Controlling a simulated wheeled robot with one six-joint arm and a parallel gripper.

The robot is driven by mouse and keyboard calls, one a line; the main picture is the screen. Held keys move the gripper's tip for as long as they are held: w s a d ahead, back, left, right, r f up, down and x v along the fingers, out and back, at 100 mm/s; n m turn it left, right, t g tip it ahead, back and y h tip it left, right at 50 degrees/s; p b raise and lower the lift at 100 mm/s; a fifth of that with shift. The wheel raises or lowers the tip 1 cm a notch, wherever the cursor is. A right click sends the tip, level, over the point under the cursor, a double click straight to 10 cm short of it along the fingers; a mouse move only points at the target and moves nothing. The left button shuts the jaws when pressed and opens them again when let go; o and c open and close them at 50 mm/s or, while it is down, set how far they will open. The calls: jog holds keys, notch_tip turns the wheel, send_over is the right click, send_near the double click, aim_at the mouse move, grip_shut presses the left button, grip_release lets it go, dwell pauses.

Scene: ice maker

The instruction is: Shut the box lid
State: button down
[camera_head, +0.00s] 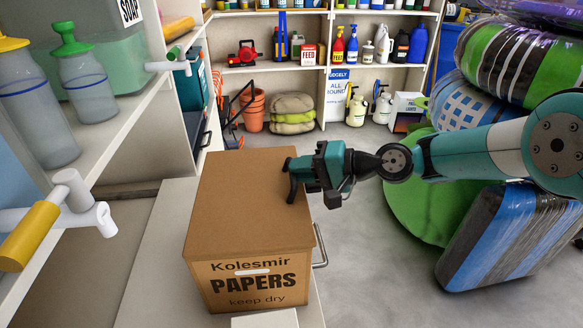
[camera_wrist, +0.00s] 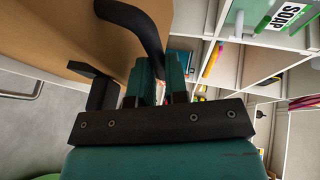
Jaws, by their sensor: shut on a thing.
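The cardboard box (camera_head: 262,285), lettered "Kolesmir PAPERS keep dry", stands on a pale surface. Its brown lid (camera_head: 235,195) spans the top and looks nearly flat; whether a gap is left under it I cannot tell. The exact contact is partly hidden.
A metal handle (camera_head: 321,246) sticks out beside the box's right side. A white shelf (camera_head: 125,125) with bottles (camera_head: 85,85) stands close on the left. A wrapped blue and black bale (camera_head: 510,235) lies to the right. The grey floor (camera_head: 385,275) between is clear.

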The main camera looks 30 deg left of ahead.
jog(key=shift+f, duration=0.1)
jog(key=c, duration=1.1)
grip_release()
jog(key=b+v, duration=0.1)
jog(key=v, duration=1.6)
jog(key=shift+d, duration=0.25)
